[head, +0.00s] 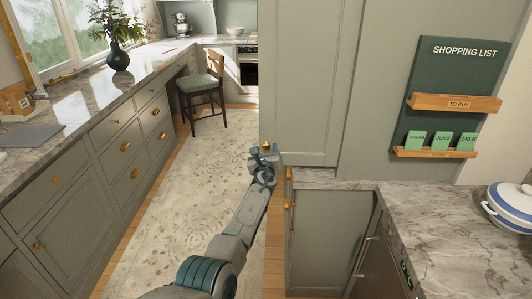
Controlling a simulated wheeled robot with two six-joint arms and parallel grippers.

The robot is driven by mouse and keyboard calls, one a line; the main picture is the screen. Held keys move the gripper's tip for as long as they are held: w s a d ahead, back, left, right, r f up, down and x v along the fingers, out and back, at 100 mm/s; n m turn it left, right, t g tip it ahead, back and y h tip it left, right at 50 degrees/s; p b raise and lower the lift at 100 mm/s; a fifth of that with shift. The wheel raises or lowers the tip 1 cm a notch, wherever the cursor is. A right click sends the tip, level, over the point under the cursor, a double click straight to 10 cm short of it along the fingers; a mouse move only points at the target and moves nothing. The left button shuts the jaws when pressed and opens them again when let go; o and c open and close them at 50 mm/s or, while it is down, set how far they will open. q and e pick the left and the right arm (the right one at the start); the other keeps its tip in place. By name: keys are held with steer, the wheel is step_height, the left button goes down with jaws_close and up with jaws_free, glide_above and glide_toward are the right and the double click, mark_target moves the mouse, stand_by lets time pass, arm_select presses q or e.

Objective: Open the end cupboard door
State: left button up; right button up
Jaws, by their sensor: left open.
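My left gripper (263,157) is open in the middle of the view, at the lower left edge of a tall grey-green cupboard (305,85). A small gold knob (265,145) shows right at its fingertips; I cannot tell whether they touch it. The tall cupboard's front looks closed. I cannot tell which of the two is the end cupboard. My right gripper is out of view.
A marble counter (450,225) with a blue and white pot (510,212) is at the right. A shopping list board (455,80) hangs above it. Drawer units (85,190) line the left. A stool (203,95) stands further back. The patterned rug (175,210) between is clear.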

arm_select(q)
steer(key=shift+s+p, duration=0.45)
steer(key=shift+p, duration=0.05)
steer(key=s+p, duration=0.3)
steer(key=s, duration=0.3)
steer(key=shift+s+p, duration=0.3)
steer(key=shift+p, duration=0.05)
